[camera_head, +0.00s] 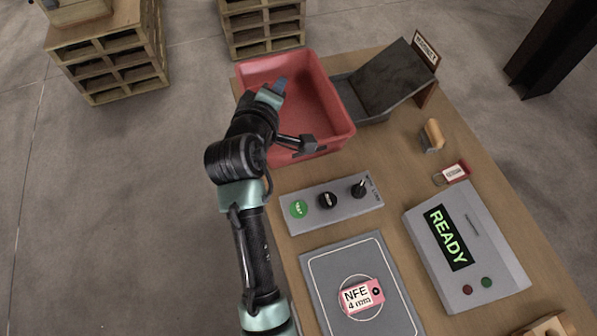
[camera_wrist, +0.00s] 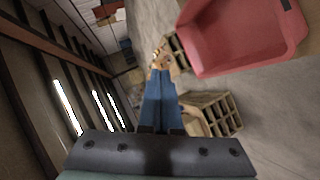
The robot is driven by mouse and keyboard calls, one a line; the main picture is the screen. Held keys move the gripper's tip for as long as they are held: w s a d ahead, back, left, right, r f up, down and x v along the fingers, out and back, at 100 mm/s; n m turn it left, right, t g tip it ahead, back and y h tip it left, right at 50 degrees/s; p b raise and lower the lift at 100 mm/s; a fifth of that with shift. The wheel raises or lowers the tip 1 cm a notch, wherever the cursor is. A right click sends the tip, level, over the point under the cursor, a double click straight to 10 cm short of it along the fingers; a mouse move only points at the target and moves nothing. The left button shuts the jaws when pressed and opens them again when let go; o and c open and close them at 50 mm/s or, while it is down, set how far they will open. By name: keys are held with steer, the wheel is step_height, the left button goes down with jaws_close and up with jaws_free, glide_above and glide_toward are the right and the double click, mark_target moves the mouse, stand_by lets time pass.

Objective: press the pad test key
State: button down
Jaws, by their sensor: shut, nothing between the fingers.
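A grey control panel (camera_head: 335,203) lies on the table and bears a green button (camera_head: 298,209), a black knob (camera_head: 327,200) and a black lever switch (camera_head: 360,188). I cannot read their labels. In front of it is a grey pad (camera_head: 322,262) with a white outline and a circle. A pink tag reading "NFE 4 mm" (camera_head: 361,296) lies on the pad within the circle. My gripper (camera_head: 281,82) is over the red bin, well away from the panel and pad. In the wrist view its blue fingers (camera_wrist: 160,75) are together and empty.
The red bin (camera_head: 336,97) stands at the table's back left, beside a dark sloped chute (camera_head: 385,80). A grey box reading "READY" (camera_head: 485,245) is at right. A red tag (camera_head: 455,172) and an orange-handled object (camera_head: 432,134) lie behind it. Wooden pallets (camera_head: 110,62) stand on the floor.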

steer(key=s+f+n+g+h+p, duration=0.1)
steer(key=s+f+n+g+p, duration=0.35)
steer(key=f, duration=0.55)
steer(key=n+g+h+p, duration=0.2)
steer(key=n, duration=0.2)
glide_above(295, 211)
step_height(295, 211, down, 7)
steer(key=shift+s+f+t+b, duration=0.1)
steer(key=shift+f+t+b, duration=0.05)
steer(key=shift+t+b, duration=0.15)
step_height(295, 211, down, 7)
steer(key=b, duration=0.7)
steer(key=shift+f, duration=0.1)
steer(key=shift+f+b, duration=0.7)
steer(key=shift+f, duration=0.05)
steer(key=shift+f, duration=0.4)
